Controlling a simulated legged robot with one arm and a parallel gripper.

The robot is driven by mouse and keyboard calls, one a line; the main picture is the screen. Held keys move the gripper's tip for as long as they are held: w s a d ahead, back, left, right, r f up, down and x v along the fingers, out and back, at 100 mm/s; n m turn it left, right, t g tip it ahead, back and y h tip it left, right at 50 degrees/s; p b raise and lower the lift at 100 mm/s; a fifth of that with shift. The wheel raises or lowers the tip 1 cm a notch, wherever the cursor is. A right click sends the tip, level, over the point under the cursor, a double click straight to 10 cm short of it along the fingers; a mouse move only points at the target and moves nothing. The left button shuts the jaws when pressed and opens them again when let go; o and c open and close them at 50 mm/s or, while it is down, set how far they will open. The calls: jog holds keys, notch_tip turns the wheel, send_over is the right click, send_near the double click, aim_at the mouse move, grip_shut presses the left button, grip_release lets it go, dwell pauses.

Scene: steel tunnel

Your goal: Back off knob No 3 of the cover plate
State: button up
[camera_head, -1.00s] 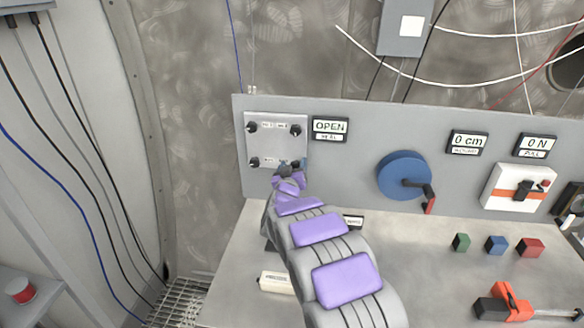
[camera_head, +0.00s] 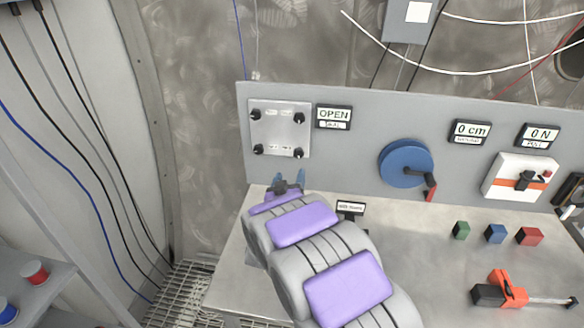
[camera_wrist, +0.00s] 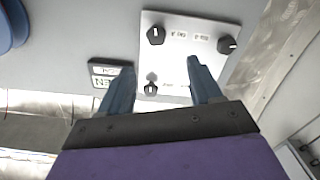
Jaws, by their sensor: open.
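The cover plate (camera_head: 279,133) is a pale square on the grey panel, with a black knob near each corner. In the head view these are the upper left (camera_head: 256,114), upper right (camera_head: 299,118), lower left (camera_head: 258,150) and lower right (camera_head: 299,153) knobs. Their labels are too small to read, so I cannot tell which is No 3. My gripper (camera_head: 290,180) is open and empty, below the plate and apart from the knobs. The wrist view shows the plate (camera_wrist: 187,62) turned over, beyond my two blue fingers (camera_wrist: 160,68); one knob is hidden there.
An OPEN display (camera_head: 333,116) is right of the plate. A blue wheel with a red-handled crank (camera_head: 404,164) is further right. Small green, blue and red blocks (camera_head: 496,233) and an orange-black tool (camera_head: 510,290) lie on the bench. The bench between is mostly clear.

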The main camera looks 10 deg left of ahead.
jog(key=shift+s+f, duration=0.1)
jog(key=shift+s, duration=1.95)
jog(key=shift+a+p, duration=0.1)
jog(key=shift+p, duration=0.3)
jog(key=m+p, duration=0.5)
jog(key=p, duration=0.1)
send_near(298, 154)
jog(key=w, duration=1)
jog(key=shift+d, duration=0.2)
jog(key=shift+c, duration=0.3)
